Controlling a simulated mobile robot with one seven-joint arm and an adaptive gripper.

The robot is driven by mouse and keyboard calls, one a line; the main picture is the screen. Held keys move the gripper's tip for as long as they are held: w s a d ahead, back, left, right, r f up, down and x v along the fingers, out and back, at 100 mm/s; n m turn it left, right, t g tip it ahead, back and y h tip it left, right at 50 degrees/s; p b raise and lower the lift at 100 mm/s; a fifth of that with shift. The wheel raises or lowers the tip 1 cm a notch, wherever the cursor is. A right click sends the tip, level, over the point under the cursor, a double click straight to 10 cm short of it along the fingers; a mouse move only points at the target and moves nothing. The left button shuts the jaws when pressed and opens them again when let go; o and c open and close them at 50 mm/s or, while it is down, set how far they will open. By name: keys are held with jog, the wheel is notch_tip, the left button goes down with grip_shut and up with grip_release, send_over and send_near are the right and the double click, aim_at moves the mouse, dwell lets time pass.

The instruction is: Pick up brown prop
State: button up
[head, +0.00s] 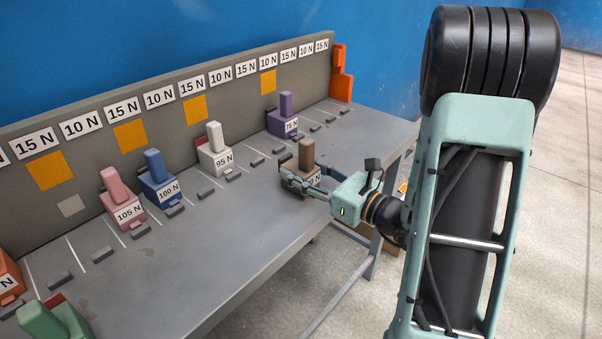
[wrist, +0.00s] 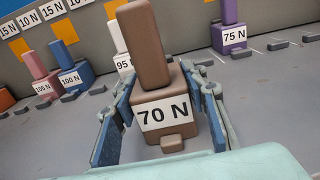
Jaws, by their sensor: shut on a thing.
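The brown prop (head: 306,155) is a block with a tall upright post and a "70 N" label. It stands near the front edge of the grey table (head: 225,230). My gripper (head: 299,175) reaches in from the right, with its fingers on either side of the block. In the wrist view the brown prop (wrist: 165,105) stands upright between the two blue-grey fingers (wrist: 165,110), which are shut on its block part. I cannot tell whether its base is clear of the table.
A purple prop (head: 285,115) stands behind. White (head: 214,152), blue (head: 158,180), pink (head: 119,200) and green (head: 50,320) props stand to the left. Small grey stops dot the table. A panel with force labels (head: 240,90) runs along the back, with an orange piece (head: 341,80) at its right end.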

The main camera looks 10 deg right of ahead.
aim_at(314, 143)
jog(key=shift+c, duration=1.2)
jog(key=shift+r, duration=0.5)
notch_tip(314, 143, up, 2)
jog(key=shift+r+p, duration=0.2)
jog(key=shift+p, duration=0.45)
jog(key=s+r, duration=0.1)
jog(key=r, duration=0.1)
jog(key=s+d+r+p, duration=0.1)
jog(key=s+r+p, duration=0.1)
jog(key=s+r, duration=0.1)
jog(key=shift+d+r, duration=0.3)
jog(key=shift+d, duration=0.05)
jog(key=shift+s+d+r, duration=0.55)
jog(key=shift+s+r, duration=0.1)
jog(key=shift+s, duration=0.85)
jog(key=shift+s+d+r, duration=0.6)
jog(key=shift+s+r, duration=0.1)
jog(key=shift+s, duration=0.85)
jog(key=shift+s+d+r, duration=0.55)
jog(key=shift+s+r, duration=0.1)
jog(key=shift+s, duration=0.85)
